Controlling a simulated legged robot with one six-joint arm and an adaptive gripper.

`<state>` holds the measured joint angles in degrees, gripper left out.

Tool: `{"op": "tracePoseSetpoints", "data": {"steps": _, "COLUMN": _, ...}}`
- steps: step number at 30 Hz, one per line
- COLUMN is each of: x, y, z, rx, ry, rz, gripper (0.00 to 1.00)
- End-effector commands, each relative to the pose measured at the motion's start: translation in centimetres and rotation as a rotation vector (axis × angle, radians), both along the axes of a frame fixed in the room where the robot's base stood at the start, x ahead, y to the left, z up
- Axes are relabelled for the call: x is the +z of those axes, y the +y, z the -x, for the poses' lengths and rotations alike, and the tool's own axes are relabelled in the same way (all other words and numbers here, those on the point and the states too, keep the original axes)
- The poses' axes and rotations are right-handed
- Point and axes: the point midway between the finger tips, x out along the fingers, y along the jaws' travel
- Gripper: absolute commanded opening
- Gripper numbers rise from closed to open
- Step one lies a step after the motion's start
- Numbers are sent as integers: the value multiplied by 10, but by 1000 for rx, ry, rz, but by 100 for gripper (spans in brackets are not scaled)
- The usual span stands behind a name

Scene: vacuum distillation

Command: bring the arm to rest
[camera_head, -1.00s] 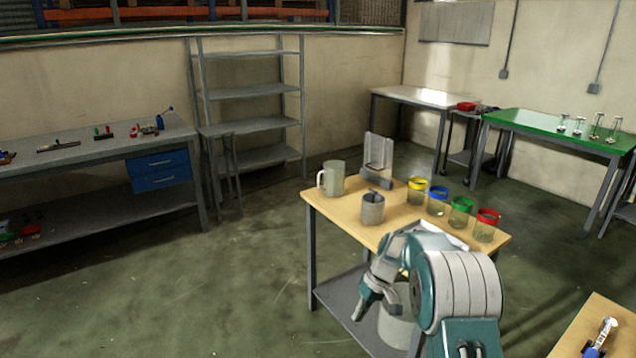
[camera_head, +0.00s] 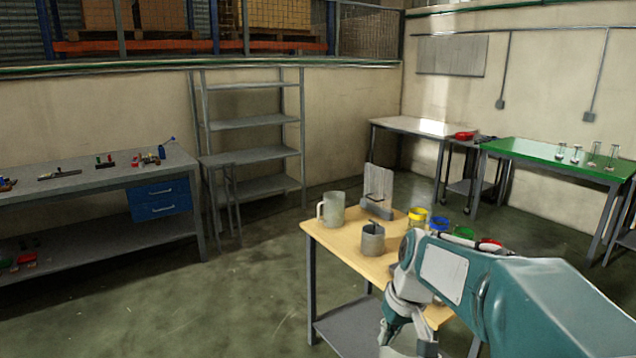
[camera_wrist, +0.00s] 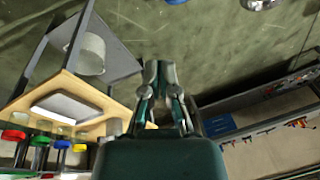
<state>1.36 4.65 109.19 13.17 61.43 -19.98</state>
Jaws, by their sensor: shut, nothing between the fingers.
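My arm (camera_head: 520,295) reaches in from the lower right of the head view and bends down beside the wooden table (camera_head: 345,240). My gripper (camera_wrist: 160,68) is shut and empty in the middle of the wrist view, pointing over the bare floor beyond the table. In the head view my gripper hangs low at the table's front side and is partly cut off by the bottom edge.
A beige mug (camera_head: 332,208), a grey pot (camera_head: 372,239) and colour-rimmed jars (camera_head: 418,217) stand on the table, some jars partly behind my arm. A bucket (camera_wrist: 86,54) stands on its lower shelf. A workbench (camera_head: 100,178) is at left; the floor between is clear.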

Motion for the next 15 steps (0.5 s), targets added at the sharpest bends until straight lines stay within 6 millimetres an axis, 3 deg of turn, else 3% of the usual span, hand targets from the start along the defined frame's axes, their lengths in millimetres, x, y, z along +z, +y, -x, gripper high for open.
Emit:
{"op": "tracePoseSetpoints", "data": {"steps": 6, "x": 24, "y": -5, "z": 41, "rx": -49, "ry": -69, "rz": 37, "gripper": 0}}
{"op": "tracePoseSetpoints", "data": {"steps": 15, "x": 42, "y": -13, "z": 96, "rx": -119, "ry": -165, "rz": 78, "gripper": 0}}
